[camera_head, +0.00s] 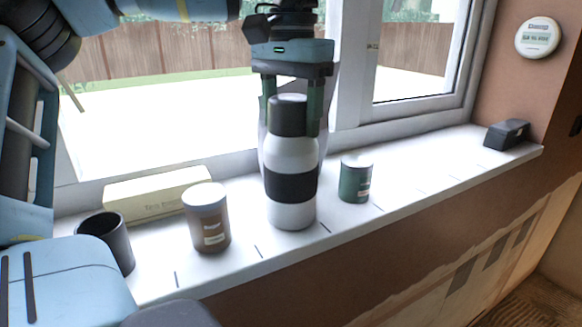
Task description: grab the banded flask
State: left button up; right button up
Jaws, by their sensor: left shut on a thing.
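The banded flask (293,155) is white with a dark band around its middle and a dark grey cap. It stands upright on the white window sill, or just above it; I cannot tell whether its base touches. My left gripper (294,112) comes down from above, with its fingers on either side of the flask's cap and upper part. It is shut on the flask. The far side of the flask and part of the fingers are hidden. My right gripper is not in view.
On the sill stand a brown jar (206,218) left of the flask, a dark green tin (355,180) close on its right, a dark cup (108,241), a cream box (158,193) at the back, and a black block (506,134) far right. The window is close behind.

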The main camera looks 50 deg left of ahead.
aim_at(303, 103)
pick_arm(q)
grip_shut()
jog(key=shift+r, duration=0.1)
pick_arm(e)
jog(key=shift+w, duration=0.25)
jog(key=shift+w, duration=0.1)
